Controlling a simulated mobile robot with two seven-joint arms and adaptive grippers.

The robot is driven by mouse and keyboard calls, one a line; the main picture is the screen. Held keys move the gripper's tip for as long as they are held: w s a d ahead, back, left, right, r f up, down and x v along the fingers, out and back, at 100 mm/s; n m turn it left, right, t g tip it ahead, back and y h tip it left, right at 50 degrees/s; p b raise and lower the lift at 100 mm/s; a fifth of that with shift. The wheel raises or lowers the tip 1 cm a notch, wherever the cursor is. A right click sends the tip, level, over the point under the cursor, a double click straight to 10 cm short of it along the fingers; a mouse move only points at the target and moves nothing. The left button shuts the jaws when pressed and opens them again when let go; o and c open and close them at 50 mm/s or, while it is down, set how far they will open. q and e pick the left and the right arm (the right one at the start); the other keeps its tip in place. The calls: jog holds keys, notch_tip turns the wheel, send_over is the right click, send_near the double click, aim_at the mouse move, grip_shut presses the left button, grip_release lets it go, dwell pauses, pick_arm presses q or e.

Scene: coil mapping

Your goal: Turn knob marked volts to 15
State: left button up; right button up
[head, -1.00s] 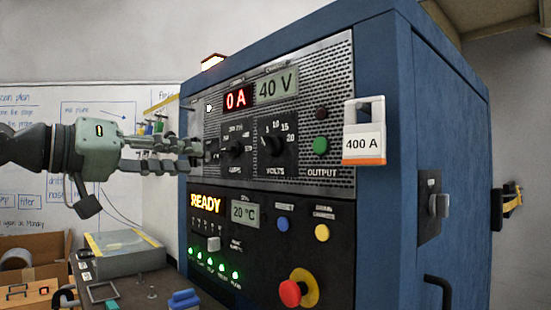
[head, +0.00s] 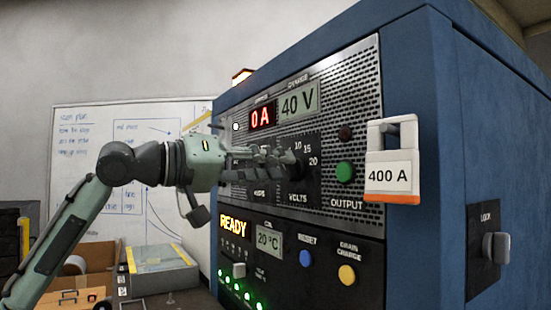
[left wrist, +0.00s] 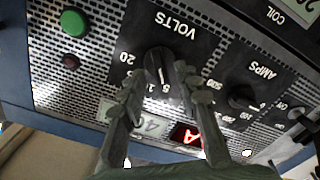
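The black VOLTS knob (left wrist: 155,62) shows in the left wrist view, upside down, on a dark dial plate. Its white line points down the picture, toward partly hidden numbers; I cannot tell the exact setting. The 20 mark lies to its left there. My left gripper (left wrist: 158,80) is open, with one finger on each side of the knob's lower part; contact is unclear. In the head view my left gripper (head: 290,158) reaches in from the left and its fingers cover much of the VOLTS dial (head: 312,182). The right gripper is not in view.
The AMPS knob (left wrist: 242,97) is beside the VOLTS dial. A green button (head: 344,172) is to its right in the head view. A 400 A tag (head: 393,178) hangs at the cabinet's corner. Displays read 0 A (head: 262,116) and 40 V (head: 298,101). A grey case (head: 160,270) stands lower left.

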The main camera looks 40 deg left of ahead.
pick_arm(q)
jog(key=shift+w+d, duration=0.1)
jog(key=shift+w, duration=0.2)
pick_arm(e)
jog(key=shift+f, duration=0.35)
pick_arm(q)
grip_shut()
